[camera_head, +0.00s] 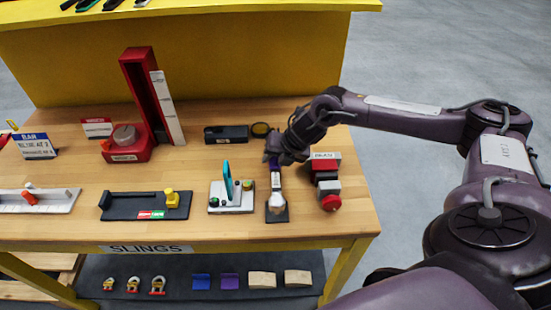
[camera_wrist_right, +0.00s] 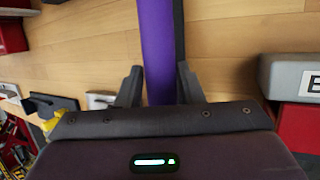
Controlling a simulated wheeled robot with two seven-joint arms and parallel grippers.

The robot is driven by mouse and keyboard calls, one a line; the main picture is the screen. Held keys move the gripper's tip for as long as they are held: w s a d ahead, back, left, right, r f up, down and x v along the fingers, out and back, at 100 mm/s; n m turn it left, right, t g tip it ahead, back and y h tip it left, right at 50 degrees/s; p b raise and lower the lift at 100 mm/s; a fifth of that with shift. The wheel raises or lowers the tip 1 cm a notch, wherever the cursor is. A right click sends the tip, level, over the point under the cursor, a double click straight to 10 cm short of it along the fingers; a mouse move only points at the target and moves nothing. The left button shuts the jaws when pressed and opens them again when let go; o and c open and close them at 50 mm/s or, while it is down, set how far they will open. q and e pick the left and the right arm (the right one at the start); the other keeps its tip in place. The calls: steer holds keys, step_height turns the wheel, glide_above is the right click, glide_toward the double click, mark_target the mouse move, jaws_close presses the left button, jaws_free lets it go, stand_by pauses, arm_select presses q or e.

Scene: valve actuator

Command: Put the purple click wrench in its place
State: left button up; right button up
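The purple click wrench (camera_wrist_right: 156,45) shows as a long purple handle in the right wrist view, with a dark strip along its right side. My right gripper (camera_wrist_right: 160,75) has one finger on each side of it, close to its edges. I cannot tell whether both fingers press on it. In the head view my right gripper (camera_head: 280,160) is over the table's right part, and only a little purple shows under it. A pale piece (camera_head: 276,199) on a dark pad (camera_head: 277,215) is just in front; I cannot tell whether it belongs to the wrench. My left gripper is not in view.
A red and grey block (camera_head: 325,178) stands close to the right of the gripper. A white holder with a teal piece (camera_head: 228,185) is to the left. A black case (camera_head: 226,134) and a tall red stand (camera_head: 145,95) are behind. Bare wood lies between them.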

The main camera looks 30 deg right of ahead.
steer(key=o, duration=0.3)
steer(key=shift+o, duration=0.2)
steer(key=shift+s+f, duration=0.1)
steer(key=shift+s, duration=0.05)
steer(key=b+v, duration=0.1)
steer(key=v, duration=0.7)
